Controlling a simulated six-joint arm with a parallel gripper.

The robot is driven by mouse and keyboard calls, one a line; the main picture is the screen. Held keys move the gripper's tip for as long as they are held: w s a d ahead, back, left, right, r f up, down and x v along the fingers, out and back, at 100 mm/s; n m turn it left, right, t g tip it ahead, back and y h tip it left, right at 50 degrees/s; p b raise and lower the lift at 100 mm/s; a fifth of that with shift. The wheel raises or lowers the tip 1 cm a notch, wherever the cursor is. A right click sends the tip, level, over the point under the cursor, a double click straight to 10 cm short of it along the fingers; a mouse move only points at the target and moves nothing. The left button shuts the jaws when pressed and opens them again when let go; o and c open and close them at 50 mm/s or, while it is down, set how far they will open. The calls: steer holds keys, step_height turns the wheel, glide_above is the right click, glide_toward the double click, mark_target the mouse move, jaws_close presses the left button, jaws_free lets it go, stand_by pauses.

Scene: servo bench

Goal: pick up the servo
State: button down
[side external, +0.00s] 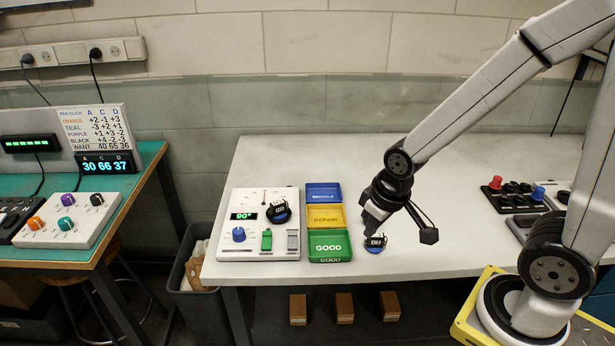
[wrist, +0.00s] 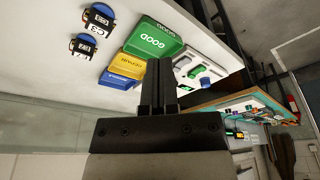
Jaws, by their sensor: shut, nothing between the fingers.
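In the side view a small servo (side external: 375,243), a dark body with a white label and blue base, sits on the white table right of the green tray. A similar servo (side external: 279,212) is on the white test box. The wrist view shows two labelled servos on the table, one nearer the green tray (wrist: 98,20) and one nearer the yellow tray (wrist: 83,46). My gripper (side external: 372,222) is above the table just behind the front servo, hiding part of the surface there. In the wrist view its black fingers (wrist: 160,66) are together and empty, away from both servos.
Blue (side external: 323,193), yellow (side external: 326,216) and green (side external: 330,245) trays stand in a column beside the test box (side external: 257,254). A control panel with red and blue knobs (side external: 513,192) lies at the right. A teal bench (side external: 150,160) stands at the left. The table's middle-right is clear.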

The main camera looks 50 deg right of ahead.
steer(key=shift+c, duration=2)
jaws_free()
steer(key=w+d+f+m+y, duration=0.1)
steer(key=w+m, duration=0.6)
steer(key=w, duration=0.2)
steer(key=w+d+f+m+y, duration=0.1)
steer(key=w+m+y, duration=0.1)
steer(key=w+m, duration=0.5)
steer(key=w+d+f+m+g+y, duration=0.1)
steer(key=w+m, duration=0.6)
steer(key=w, duration=0.4)
steer(key=shift+w+d+f, duration=0.1)
steer(key=shift+d+f, duration=0.15)
steer(key=shift+d, duration=0.1)
steer(key=shift+f, duration=0.1)
